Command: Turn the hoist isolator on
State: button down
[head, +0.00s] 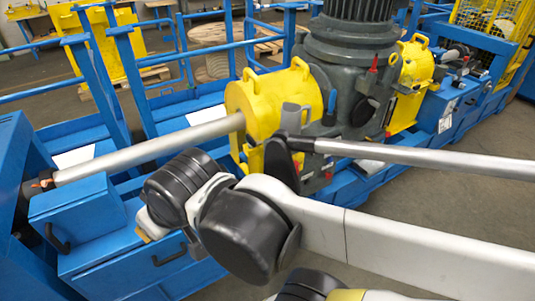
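I cannot pick out a switch that is clearly the hoist isolator. A small red-topped lever (374,64) stands on the grey motor and gearbox housing (345,75). Farther right, a blue box (446,103) carries a white label and small dark and red fittings, too small to read. My arm (250,232) crosses the lower middle, and its bent wrist joints (172,187) lie over the blue frame at left. I cannot make out my gripper's fingers. My arm hides part of the machine behind it.
A yellow guard (272,100) surrounds the end of a grey shaft (150,148) running left. Another yellow guard (410,85) stands right of the motor. Blue railings (205,72) rise behind. A wooden cable reel (215,40) stands at the back. Grey floor (475,205) is open at right.

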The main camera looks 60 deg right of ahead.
aim_at(296, 164)
jog(key=z, duration=2.05)
